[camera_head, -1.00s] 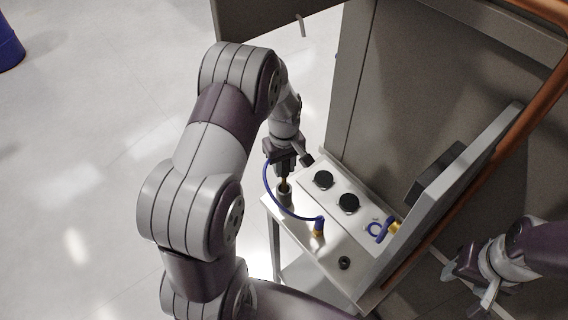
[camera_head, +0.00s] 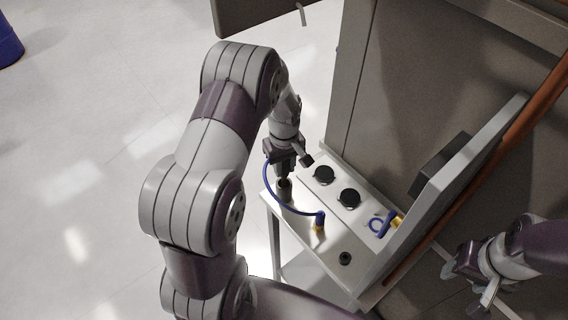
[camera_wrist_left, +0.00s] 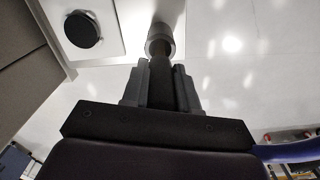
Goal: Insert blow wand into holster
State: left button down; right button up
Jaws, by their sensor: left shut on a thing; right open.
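My left gripper (camera_head: 284,165) is shut on the blow wand, a dark body with a blue hose (camera_head: 272,196) looping from it to a brass fitting on the white shelf. In the left wrist view the wand (camera_wrist_left: 161,75) runs between the fingers (camera_wrist_left: 160,90) to the mouth of the grey cup-shaped holster (camera_wrist_left: 160,38). The wand's far end is hidden at the holster, so its depth inside cannot be told. In the head view the holster (camera_head: 285,187) stands at the shelf's left corner, just below the gripper. My right gripper (camera_head: 467,284) is open and empty at the lower right.
A grey panel (camera_head: 465,175) with a copper-coloured edge stands at right.

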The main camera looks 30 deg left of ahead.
aim_at(284, 171)
pick_arm(q)
jog(key=shift+f+b, duration=1.25)
jog(key=shift+f, duration=0.7)
jog(key=c, duration=0.8)
grip_release()
jog(key=shift+r, duration=0.1)
jog(key=shift+r, duration=0.35)
notch_tip(284, 171, up, 11)
jog(key=b, duration=0.2)
jog(key=shift+r+b, duration=0.1)
jog(key=shift+b, duration=0.3)
jog(key=shift+r, duration=0.35)
